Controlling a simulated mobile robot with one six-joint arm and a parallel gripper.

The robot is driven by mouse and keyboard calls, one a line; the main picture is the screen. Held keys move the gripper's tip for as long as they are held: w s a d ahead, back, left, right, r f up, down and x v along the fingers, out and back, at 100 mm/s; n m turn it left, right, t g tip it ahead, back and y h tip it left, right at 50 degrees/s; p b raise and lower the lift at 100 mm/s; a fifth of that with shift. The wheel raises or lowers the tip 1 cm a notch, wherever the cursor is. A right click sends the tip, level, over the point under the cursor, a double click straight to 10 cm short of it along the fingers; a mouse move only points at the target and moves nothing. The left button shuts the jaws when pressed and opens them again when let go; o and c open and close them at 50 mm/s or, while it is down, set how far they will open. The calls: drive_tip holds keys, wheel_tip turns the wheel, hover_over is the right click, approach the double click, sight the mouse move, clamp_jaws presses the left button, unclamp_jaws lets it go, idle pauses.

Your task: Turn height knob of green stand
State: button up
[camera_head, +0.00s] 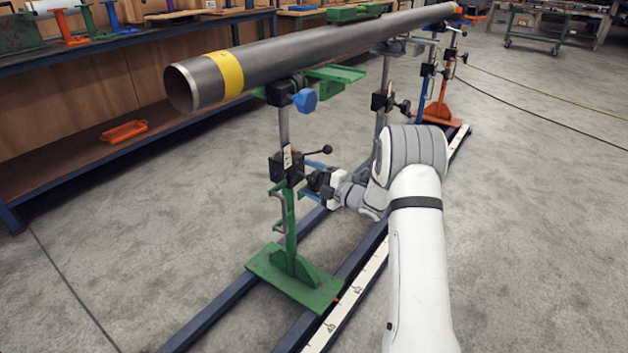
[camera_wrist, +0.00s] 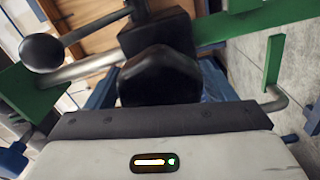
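The green stand (camera_head: 291,240) stands on the rails, with a black clamp block (camera_head: 287,167) on its post and a black ball-ended lever (camera_head: 317,151) pointing right. My gripper (camera_head: 317,181) is at the right side of this block, touching or very close to it. In the wrist view a dark rounded knob (camera_wrist: 160,76) sits right in front of my gripper's housing, below the black block (camera_wrist: 158,34). The ball-ended lever (camera_wrist: 43,52) is at upper left there.
A long steel pipe (camera_head: 300,48) with a yellow band rests across the stand tops. A blue knob (camera_head: 305,100) is above my gripper. More stands, one orange (camera_head: 441,108), are farther back.

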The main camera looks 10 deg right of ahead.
sight(320, 183)
drive_tip(key=shift+o, duration=0.6)
drive_tip(key=shift+d, duration=0.1)
drive_tip(key=p+v, duration=0.1)
drive_tip(key=v, duration=0.6)
drive_tip(key=shift+s+d+p, duration=0.25)
drive_tip(key=shift+s+p, duration=0.05)
drive_tip(key=shift+p, duration=0.1)
drive_tip(key=shift+r, duration=0.1)
